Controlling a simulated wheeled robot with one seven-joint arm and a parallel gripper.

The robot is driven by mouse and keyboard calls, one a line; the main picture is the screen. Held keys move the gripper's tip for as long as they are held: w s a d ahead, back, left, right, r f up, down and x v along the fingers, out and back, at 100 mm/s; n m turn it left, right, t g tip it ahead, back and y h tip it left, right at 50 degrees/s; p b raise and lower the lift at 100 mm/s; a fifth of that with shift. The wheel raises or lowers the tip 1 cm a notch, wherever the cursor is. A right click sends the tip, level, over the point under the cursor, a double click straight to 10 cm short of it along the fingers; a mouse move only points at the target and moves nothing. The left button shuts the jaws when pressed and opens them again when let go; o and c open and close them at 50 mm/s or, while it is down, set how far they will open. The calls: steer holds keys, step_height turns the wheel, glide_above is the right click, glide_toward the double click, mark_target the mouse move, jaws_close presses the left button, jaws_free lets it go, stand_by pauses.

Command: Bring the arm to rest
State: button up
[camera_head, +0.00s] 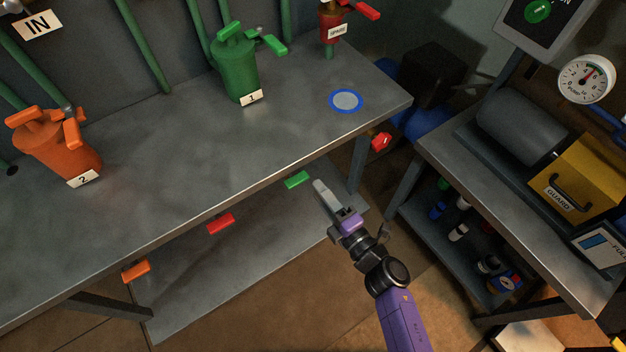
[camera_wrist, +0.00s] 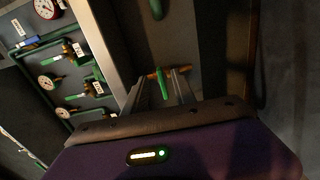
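My purple arm reaches up from the bottom of the head view, and my gripper (camera_head: 322,188) is in front of the workbench's right end. In the wrist view, the two grey fingers of my gripper (camera_wrist: 160,76) stand apart. A green handle (camera_wrist: 162,84) shows between them in that view; no contact with it can be made out. In the head view, a green lever (camera_head: 297,180) at the bench's front edge is just left of my fingers, with a visible gap. My gripper appears empty.
The workbench (camera_head: 180,150) carries a green canister (camera_head: 236,68), an orange canister (camera_head: 58,143) and a blue-ringed disc (camera_head: 346,101). Red (camera_head: 221,223) and orange (camera_head: 136,271) levers stick out in front. A second bench (camera_head: 450,150) with machinery stands right. Floor shows between.

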steer(key=shift+s+d, duration=0.3)
steer(key=shift+s, duration=0.15)
stand_by(0.3)
steer(key=s+d+r+m+t+h, duration=0.35)
steer(key=d+r+m, duration=0.35)
steer(key=r+m, duration=0.25)
steer(key=s+d+r+m+g+h, duration=0.1)
steer(key=s+m, duration=0.4)
steer(key=s, duration=0.5)
steer(key=s+d+r+m+g+h+p, duration=0.1)
steer(key=s+d+r+m+h, duration=0.2)
steer(key=s, duration=0.7)
steer(key=s+d+r+m+g+h+p, duration=0.1)
steer(key=s+d+r+m+h, duration=0.1)
steer(key=s+d+r+m, duration=0.4)
steer(key=s+m, duration=0.1)
steer(key=s, duration=0.3)
steer(key=shift+s+d+r+g, duration=0.15)
steer(key=shift+s+r+g, duration=0.05)
steer(key=shift+r+g, duration=0.15)
